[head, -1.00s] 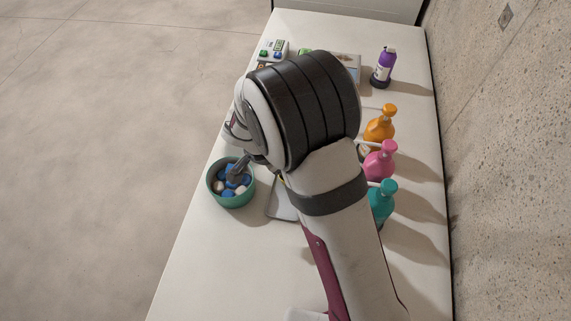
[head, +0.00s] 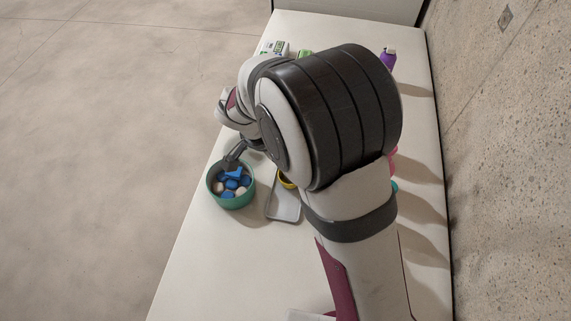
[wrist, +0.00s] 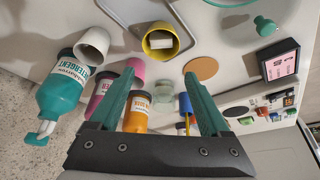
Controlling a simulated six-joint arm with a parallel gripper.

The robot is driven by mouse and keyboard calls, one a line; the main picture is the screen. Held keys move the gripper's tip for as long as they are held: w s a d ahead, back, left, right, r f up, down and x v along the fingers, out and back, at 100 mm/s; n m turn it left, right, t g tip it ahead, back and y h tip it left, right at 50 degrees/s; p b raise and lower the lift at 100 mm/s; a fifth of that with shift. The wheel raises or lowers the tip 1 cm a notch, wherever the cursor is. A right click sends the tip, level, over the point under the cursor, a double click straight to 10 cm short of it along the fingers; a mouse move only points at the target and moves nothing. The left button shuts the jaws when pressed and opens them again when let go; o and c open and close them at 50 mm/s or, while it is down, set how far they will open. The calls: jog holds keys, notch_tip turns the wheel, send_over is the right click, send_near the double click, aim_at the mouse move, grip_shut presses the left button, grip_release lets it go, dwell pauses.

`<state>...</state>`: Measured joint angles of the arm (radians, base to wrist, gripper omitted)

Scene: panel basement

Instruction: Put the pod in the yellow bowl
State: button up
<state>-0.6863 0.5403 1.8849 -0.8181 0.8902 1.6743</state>
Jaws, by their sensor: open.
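In the head view, a green bowl (head: 247,198) holds several blue and white pods (head: 231,184). My gripper (head: 232,157) is at the bowl's far rim, and its fingertips are too small to make out clearly there. In the wrist view, my gripper (wrist: 159,73) has its two fingers spread apart with nothing held between them. The yellow bowl (head: 286,183) is mostly hidden behind my arm in the head view. In the wrist view the yellow bowl (wrist: 149,52) shows ahead of the fingers, with a pale block-like thing (wrist: 163,44) inside it.
A grey tray (head: 284,210) lies right of the green bowl. A teal detergent bottle (wrist: 63,88), an orange bottle (wrist: 136,117) and a white cup (wrist: 92,42) show in the wrist view. A purple bottle (head: 388,59) stands at the back right. The near left table is clear.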

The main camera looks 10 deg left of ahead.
jog(key=shift+r, duration=0.95)
jog(key=s+d+r+n+t+y, duration=0.45)
jog(key=s+d+r, duration=0.75)
jog(key=d+r, duration=0.45)
jog(key=s+f+g, duration=0.3)
jog(key=s+g, duration=0.1)
jog(key=s, duration=0.1)
jog(key=s+a+f+m+g, duration=0.1)
jog(key=s+f+g, duration=0.3)
jog(key=s, duration=0.2)
jog(key=shift+a, duration=0.25)
